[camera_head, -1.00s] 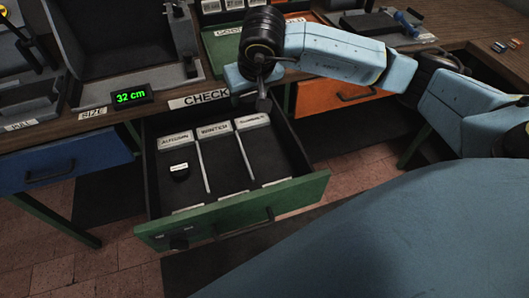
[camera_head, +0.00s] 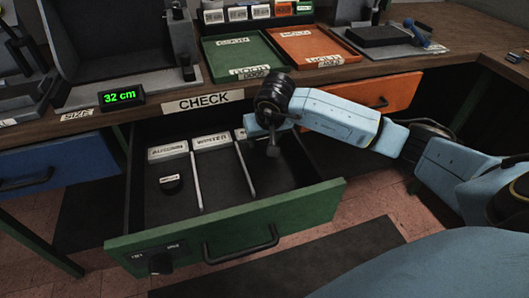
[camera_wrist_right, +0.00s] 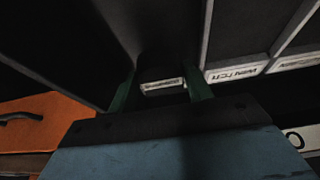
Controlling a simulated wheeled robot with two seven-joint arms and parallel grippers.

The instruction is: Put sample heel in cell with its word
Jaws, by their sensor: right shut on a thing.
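The open green drawer (camera_head: 235,232) has cells parted by pale dividers. White word labels stand at their far ends: AUTUMN (camera_head: 167,150), WINTER (camera_head: 212,141), and a third label (camera_head: 240,134) mostly hidden by my right gripper. My right gripper (camera_head: 272,140) is over the right-hand cell, shut on a dark sample heel (camera_head: 272,151). In the right wrist view the green fingers (camera_wrist_right: 160,92) flank this dark piece. A white label shows between them; I cannot read it or tell whether it is the heel's. Another dark heel (camera_head: 171,185) with a white label stands in the AUTUMN cell. My left gripper is out of view.
The desk edge with the CHECK sign (camera_head: 203,101) overhangs the drawer's back. A green tray (camera_head: 245,55) and an orange tray (camera_head: 318,50) sit above. A size display (camera_head: 122,97) reads 32 cm. A blue drawer (camera_head: 60,165) and orange drawer (camera_head: 375,92) flank the green one.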

